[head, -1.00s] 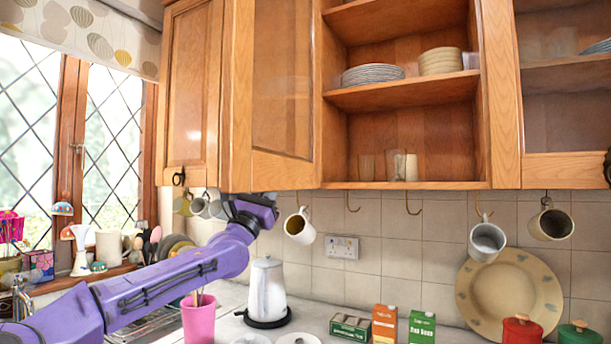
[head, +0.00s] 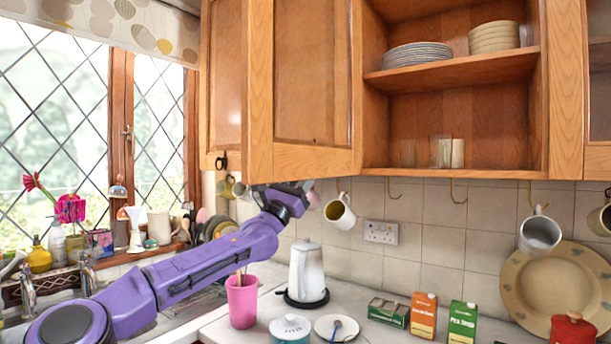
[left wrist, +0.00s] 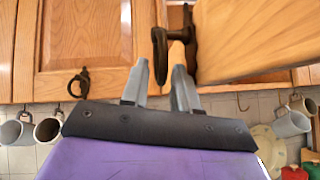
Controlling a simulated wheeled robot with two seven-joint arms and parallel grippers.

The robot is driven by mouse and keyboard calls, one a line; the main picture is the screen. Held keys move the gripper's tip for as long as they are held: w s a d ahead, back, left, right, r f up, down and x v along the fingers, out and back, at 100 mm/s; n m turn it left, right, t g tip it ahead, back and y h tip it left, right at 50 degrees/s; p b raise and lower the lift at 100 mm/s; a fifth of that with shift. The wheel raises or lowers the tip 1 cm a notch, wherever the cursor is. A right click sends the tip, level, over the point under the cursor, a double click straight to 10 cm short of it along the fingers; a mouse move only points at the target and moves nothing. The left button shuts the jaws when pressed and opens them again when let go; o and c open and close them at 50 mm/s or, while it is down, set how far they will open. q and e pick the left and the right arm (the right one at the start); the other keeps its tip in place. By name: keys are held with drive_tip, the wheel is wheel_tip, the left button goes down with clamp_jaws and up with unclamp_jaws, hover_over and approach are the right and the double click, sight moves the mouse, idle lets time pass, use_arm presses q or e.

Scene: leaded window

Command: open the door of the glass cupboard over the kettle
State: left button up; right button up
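The glass cupboard door (head: 312,75) stands swung open at the left side of its cupboard (head: 455,110), whose shelves are exposed. The kettle (head: 306,270), white on a dark base, stands on the counter below. In the head view my left gripper (head: 300,190) is just under the door's lower edge, its fingertips largely hidden. In the left wrist view my gripper's fingers (left wrist: 160,82) are apart. The door's dark handle (left wrist: 160,52) is just at or beyond their tips, beside the door edge (left wrist: 245,45); I cannot tell whether they touch. My right gripper is not in view.
Several mugs hang on hooks under the cupboards, including a white one (head: 340,212) near my gripper. A closed cupboard door (head: 222,85) is to the left. A pink cup (head: 242,300), cartons (head: 423,314) and a lidded pot (head: 290,330) stand on the counter.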

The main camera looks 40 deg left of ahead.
use_arm(q)
drive_tip(key=shift+s+f, duration=0.2)
drive_tip(key=shift+s, duration=0.1)
drive_tip(key=b+v, duration=0.4)
drive_tip(key=v, duration=0.5)
drive_tip(key=shift+s+f+b, duration=0.25)
drive_tip(key=shift+f+b, duration=0.05)
drive_tip(key=shift+b, duration=0.1)
